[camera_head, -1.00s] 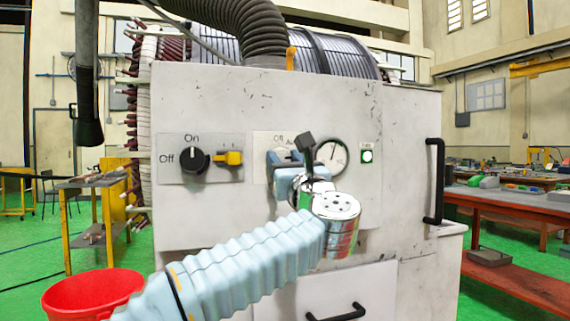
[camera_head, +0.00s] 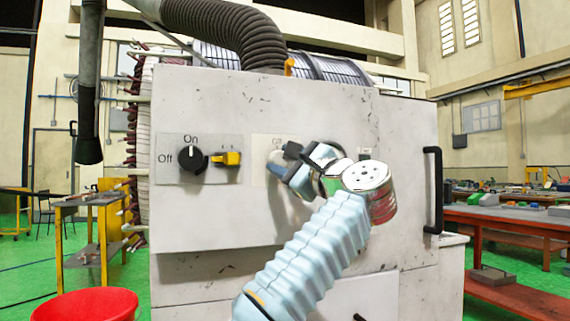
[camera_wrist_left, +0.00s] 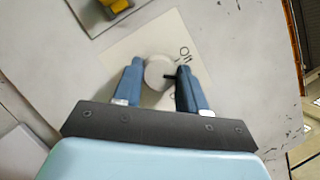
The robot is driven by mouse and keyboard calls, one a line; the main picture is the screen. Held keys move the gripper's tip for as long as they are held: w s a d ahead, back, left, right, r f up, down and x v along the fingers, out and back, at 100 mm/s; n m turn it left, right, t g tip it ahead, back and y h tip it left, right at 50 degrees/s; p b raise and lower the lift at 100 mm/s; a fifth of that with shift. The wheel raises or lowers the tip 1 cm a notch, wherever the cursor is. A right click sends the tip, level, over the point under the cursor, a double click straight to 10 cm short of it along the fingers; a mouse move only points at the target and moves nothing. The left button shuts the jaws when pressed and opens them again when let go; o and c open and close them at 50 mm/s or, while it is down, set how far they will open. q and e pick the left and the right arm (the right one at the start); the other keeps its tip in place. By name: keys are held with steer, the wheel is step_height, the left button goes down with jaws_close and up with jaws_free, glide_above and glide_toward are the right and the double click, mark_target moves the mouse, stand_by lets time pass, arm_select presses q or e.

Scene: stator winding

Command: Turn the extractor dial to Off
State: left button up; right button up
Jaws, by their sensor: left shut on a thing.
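My left gripper (camera_head: 284,166) is at the middle of the white cabinet front (camera_head: 330,115), with its blue fingers at the panel. In the left wrist view its fingers (camera_wrist_left: 160,78) are shut on a round grey dial (camera_wrist_left: 159,70), one finger on each side. The dial sits on a pale label plate (camera_wrist_left: 128,50) with partly hidden lettering. A black dial (camera_head: 192,160) on the left plate is marked On above and Off at its left; nothing touches it. My right gripper is not in view.
A yellow switch (camera_head: 228,159) sits just right of the black dial. A black handle (camera_head: 433,190) stands at the cabinet's right edge. A dark hose (camera_head: 235,32) runs over the top. A red bucket (camera_head: 85,305) stands at lower left.

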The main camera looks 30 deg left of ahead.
arm_select(q)
steer(key=n+g+p, duration=0.1)
steer(key=n, duration=0.1)
steer(key=n+p, duration=0.1)
steer(key=n, duration=0.1)
steer(key=shift+d+r+g+h, duration=0.1)
steer(key=shift+r+g+h, duration=0.1)
steer(key=shift+g+h, duration=0.15)
steer(key=shift+n+g+h+p, duration=0.55)
steer(key=shift+n+p, duration=0.65)
steer(key=shift+n, duration=1)
steer(key=shift+f, duration=0.1)
steer(key=o, duration=1.1)
steer(key=shift+c, duration=0.2)
steer(key=v, duration=1.3)
steer(key=shift+s+d+r+p, duration=0.15)
steer(key=shift+d+r+p, duration=0.05)
steer(key=shift+d+p, duration=0.2)
